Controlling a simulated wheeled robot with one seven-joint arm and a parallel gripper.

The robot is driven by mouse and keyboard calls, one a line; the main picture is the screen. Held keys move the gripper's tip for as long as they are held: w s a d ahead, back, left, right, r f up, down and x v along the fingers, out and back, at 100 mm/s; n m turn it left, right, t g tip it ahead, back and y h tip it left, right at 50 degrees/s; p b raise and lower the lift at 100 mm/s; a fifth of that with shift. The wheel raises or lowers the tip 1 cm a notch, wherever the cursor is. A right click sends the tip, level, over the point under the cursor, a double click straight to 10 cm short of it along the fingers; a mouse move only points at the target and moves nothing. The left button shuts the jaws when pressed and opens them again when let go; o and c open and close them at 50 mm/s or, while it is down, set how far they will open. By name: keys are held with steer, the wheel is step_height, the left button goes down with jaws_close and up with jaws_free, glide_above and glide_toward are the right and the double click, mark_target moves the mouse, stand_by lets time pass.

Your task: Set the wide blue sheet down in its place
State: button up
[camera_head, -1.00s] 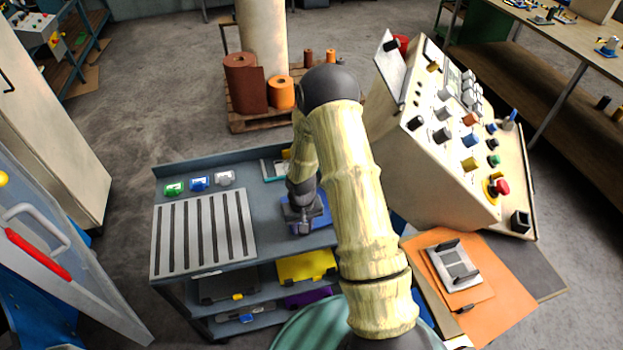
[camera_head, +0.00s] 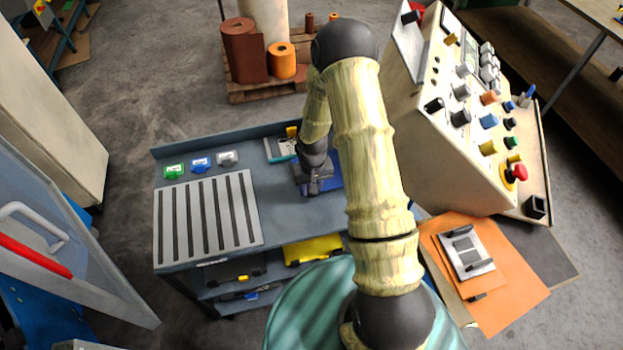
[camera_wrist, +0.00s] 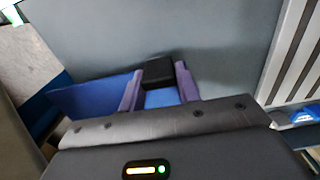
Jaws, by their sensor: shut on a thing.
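The wide blue sheet (camera_head: 332,178) is at the right part of the grey cart top, largely hidden by my arm. In the wrist view the blue sheet (camera_wrist: 92,100) spreads left of my gripper, with a small blue part between the fingers. My gripper (camera_wrist: 158,88) has purple fingers shut on a black block at the sheet, which looks like its handle. In the head view my gripper (camera_head: 314,184) points down over the cart's right half. I cannot tell whether the sheet touches the cart top.
A teal-edged item (camera_head: 280,150) lies behind my gripper. A yellow sheet (camera_head: 312,249) is on a lower shelf. A control console (camera_head: 450,130) stands right.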

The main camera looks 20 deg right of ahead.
step_height(320, 180, up, 3)
steer(key=p, duration=0.3)
steer(key=shift+r, duration=0.1)
stand_by(0.3)
step_height(320, 180, down, 3)
steer(key=b, duration=0.3)
steer(key=shift+f, duration=0.2)
steer(key=shift+r, duration=0.1)
steer(key=shift+w, duration=0.1)
